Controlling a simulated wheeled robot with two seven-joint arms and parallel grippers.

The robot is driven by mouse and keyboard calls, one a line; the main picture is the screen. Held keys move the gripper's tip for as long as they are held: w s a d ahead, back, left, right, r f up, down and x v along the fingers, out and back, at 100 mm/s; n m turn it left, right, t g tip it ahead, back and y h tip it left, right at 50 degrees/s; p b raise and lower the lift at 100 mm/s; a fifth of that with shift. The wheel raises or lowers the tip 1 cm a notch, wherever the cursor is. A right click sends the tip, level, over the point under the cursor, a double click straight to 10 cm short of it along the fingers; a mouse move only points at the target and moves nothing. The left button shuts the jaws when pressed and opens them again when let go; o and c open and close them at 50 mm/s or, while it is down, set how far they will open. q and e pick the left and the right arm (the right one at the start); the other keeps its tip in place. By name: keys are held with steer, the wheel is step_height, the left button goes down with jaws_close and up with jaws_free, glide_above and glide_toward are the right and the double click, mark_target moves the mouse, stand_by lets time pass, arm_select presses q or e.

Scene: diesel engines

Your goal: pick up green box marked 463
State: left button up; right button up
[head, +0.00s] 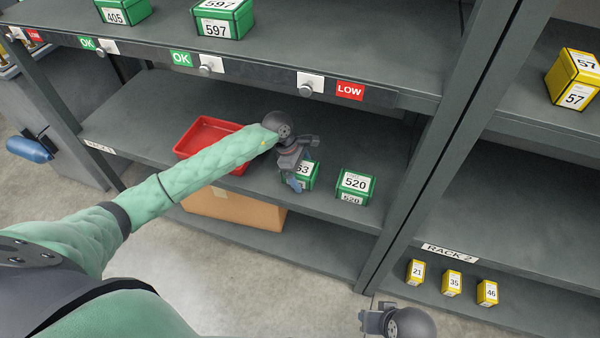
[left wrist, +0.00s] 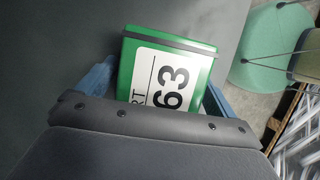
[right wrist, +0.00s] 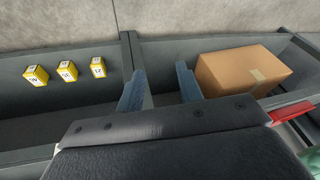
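The green box marked 463 (head: 311,176) stands on the middle shelf, partly covered by my left gripper (head: 295,182); only "63" of its number shows. In the left wrist view the box (left wrist: 165,75) sits between the blue fingers of my left gripper (left wrist: 158,90), its label facing the camera and part of it hidden by the gripper body. The fingers look spread, one on each side; I cannot tell whether either touches the box. My right gripper (right wrist: 160,88) is open and empty; it also shows at the bottom of the head view (head: 372,320).
A green box marked 520 (head: 355,186) stands right of the 463 box. A red tray (head: 183,150) lies to the left, behind my left arm. The upper shelf edge (head: 250,75) runs above. A cardboard box (head: 235,208) and small yellow boxes (head: 452,282) sit below.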

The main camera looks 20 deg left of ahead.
arm_select(q)
steer(key=c, duration=1.2)
